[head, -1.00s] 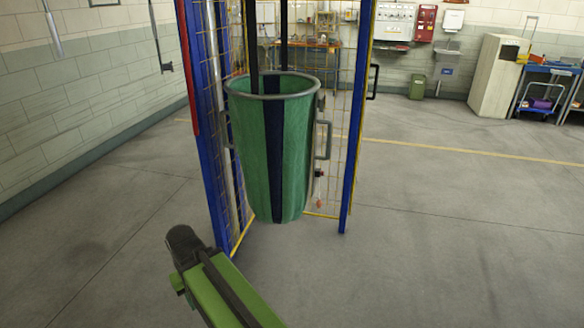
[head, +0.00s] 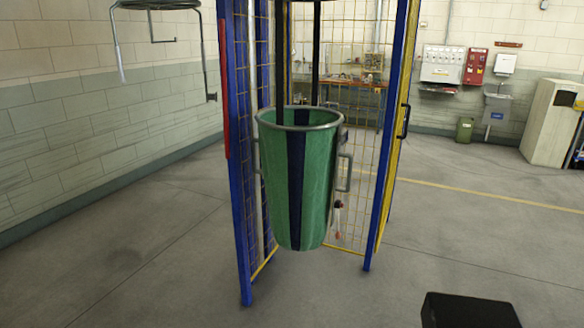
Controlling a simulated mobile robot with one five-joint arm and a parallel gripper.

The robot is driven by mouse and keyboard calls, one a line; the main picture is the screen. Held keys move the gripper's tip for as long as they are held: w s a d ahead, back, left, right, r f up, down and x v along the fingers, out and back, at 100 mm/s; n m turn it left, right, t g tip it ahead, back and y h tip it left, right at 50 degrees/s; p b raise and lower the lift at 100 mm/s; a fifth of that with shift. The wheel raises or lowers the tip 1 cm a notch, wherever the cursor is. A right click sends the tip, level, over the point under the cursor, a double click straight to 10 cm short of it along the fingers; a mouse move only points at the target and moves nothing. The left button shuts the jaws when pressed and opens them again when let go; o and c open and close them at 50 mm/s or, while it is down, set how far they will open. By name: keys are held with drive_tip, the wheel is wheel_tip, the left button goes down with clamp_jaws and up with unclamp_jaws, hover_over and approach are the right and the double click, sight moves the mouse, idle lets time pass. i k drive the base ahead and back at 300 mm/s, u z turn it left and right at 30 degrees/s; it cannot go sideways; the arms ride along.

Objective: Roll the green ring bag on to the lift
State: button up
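The green ring bag (head: 327,185) is upright, tall and tapered, with a dark blue stripe, a grey metal rim and side handles. It stands in the open front of the blue-framed, yellow-mesh cage, which appears to be the lift (head: 238,170). Two black straps or bars run upward from behind its rim. I cannot tell whether its bottom touches the floor or hangs just above it. My gripper does not show. A black block at the bottom right edge may be part of my arm, but I cannot tell.
A grey ring frame (head: 155,5) projects at the upper left, near the block wall. A green bin (head: 465,130), a sink and a white cabinet (head: 550,122) stand far right. Open concrete floor lies left and right of the cage.

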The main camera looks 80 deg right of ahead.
sight(299, 145)
drive_tip(key=u, duration=0.25)
drive_tip(key=k, duration=1.3)
drive_tip(key=z, duration=1.85)
drive_tip(key=i, duration=0.4)
drive_tip(key=u, duration=0.25)
